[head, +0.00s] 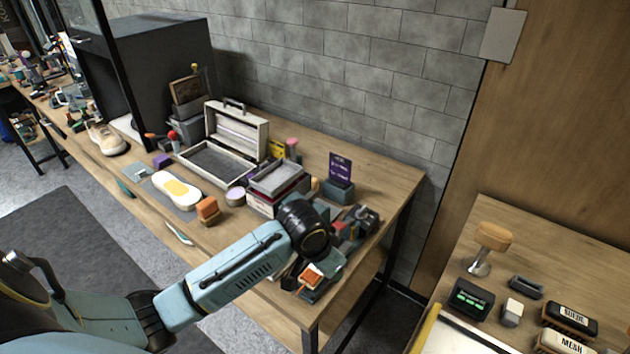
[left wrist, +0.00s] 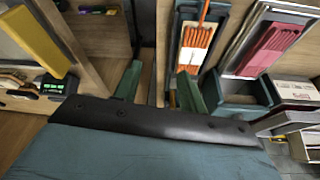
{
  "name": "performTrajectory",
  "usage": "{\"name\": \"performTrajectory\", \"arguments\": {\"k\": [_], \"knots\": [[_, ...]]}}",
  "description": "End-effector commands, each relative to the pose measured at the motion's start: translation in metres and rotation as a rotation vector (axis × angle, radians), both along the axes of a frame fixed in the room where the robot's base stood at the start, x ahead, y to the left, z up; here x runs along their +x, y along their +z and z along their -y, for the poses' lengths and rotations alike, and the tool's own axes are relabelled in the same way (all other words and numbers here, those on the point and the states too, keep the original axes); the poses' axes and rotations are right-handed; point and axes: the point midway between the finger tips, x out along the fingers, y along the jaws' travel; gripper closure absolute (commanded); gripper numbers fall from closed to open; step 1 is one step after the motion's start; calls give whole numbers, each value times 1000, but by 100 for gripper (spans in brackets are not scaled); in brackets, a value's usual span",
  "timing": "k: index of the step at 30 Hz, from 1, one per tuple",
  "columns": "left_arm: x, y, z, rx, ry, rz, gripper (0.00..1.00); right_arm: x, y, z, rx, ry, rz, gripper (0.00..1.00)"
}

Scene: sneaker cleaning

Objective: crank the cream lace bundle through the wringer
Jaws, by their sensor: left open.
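My left gripper (head: 318,280) is over the right end of the long wooden bench, and my wrist hides much of it in the head view. In the left wrist view its two teal fingers (left wrist: 158,88) are apart, with nothing seen between them. An orange lace bundle (left wrist: 197,48) lies in a dark tray just beyond the right finger; it also shows in the head view (head: 311,274). A dark red bundle (left wrist: 277,46) lies farther right. I cannot make out a cream lace bundle or clearly identify the wringer or its crank. My right gripper is not in view.
An open case (head: 236,130), stacked trays (head: 277,182), a purple sign (head: 340,168) and an orange block (head: 207,209) crowd the bench. A white shoe-shaped piece (head: 176,190) lies left. A second table (head: 560,265) with brushes stands right, across a gap.

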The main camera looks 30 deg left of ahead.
Motion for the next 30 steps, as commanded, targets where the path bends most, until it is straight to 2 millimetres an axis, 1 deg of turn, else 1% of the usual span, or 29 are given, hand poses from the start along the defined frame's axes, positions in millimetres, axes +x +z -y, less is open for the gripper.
{"name": "performTrajectory", "arguments": {"k": [1, 2, 3, 5, 6, 8, 9, 12, 16, 19, 22, 26, 30], "knots": [[23, 11, -14, 15, 18, 9, 58, 0, 0, -1, 1, 0, 0, 45], [35, 17, -21, 19, 31, 10, 58, 0, 0, -1, 1, -1, 0, 45], [52, 27, -33, 26, 52, 12, 58, 0, 0, -1, 1, -1, 0, 45], [77, 44, -53, 33, 94, 14, 58, 0, 1, -1, 2, -1, 0, 45], [92, 57, -67, 35, 125, 17, 58, 0, 1, -2, 2, -1, 0, 45], [111, 76, -87, 33, 172, 22, 58, 0, 1, -2, 2, -1, 0, 45], [122, 89, -101, 31, 204, 26, 58, 0, 1, -2, 2, -1, 1, 45], [142, 118, -128, 19, 274, 37, 58, 1, 1, -2, 2, -1, 2, 45], [155, 141, -150, 5, 334, 47, 58, 1, 1, -2, 2, -1, 2, 45], [159, 147, -157, -1, 353, 49, 58, 1, 1, -2, 2, -1, 2, 45], [163, 140, -158, -4, 357, 48, 58, 2, 1, -2, 3, -1, 2, 45], [170, 120, -159, -3, 357, 46, 58, 2, 0, -2, 3, -2, 2, 45], [180, 94, -160, -2, 356, 47, 58, 2, -1, -2, 3, -1, 3, 45]]}}
